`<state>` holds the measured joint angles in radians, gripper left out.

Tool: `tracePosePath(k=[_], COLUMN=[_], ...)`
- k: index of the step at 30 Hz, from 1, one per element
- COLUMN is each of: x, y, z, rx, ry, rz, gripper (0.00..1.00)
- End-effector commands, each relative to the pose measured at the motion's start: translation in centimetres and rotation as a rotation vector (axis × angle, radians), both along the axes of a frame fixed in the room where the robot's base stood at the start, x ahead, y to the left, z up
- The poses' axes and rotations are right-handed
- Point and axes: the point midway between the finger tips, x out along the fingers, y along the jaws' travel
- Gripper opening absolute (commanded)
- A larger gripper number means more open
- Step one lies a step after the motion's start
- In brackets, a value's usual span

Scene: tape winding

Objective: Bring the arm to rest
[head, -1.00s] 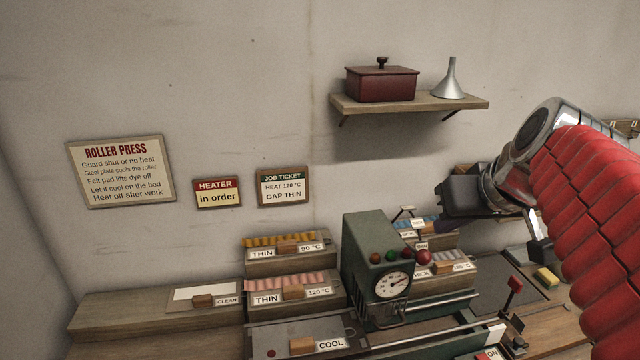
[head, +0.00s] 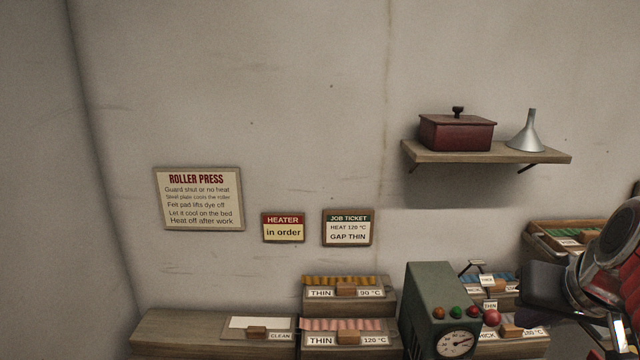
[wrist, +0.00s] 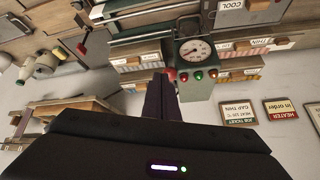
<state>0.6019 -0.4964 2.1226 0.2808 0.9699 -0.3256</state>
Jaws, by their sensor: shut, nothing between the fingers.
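My gripper shows in the wrist view as dark fingers (wrist: 161,98) closed together, with nothing between them. It points toward the green control box (wrist: 198,75), which is apart from it. In the head view my arm is at the right edge, and its dark wrist housing (head: 556,285) hangs in front of the trays right of the control box (head: 428,300). The fingertips are not clear in the head view. The wrist picture shows the room upside down.
A shelf (head: 480,154) with a red box (head: 457,134) and a funnel (head: 527,132) hangs on the wall. Labelled trays (head: 348,296) stand left of the control box. A wooden bench (head: 180,328) lies at lower left.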

Motion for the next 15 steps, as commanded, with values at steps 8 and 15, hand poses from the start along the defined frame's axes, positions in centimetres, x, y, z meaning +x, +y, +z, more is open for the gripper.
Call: tracePosePath(k=[8,15], x=[-1.9,-4.0], y=[3.7,8.1], z=[-4.6,-8.5], rx=[0.012,-0.011], ry=[0.069,0.119], rz=[-0.013,0.049], gripper=[0.0,0.0])
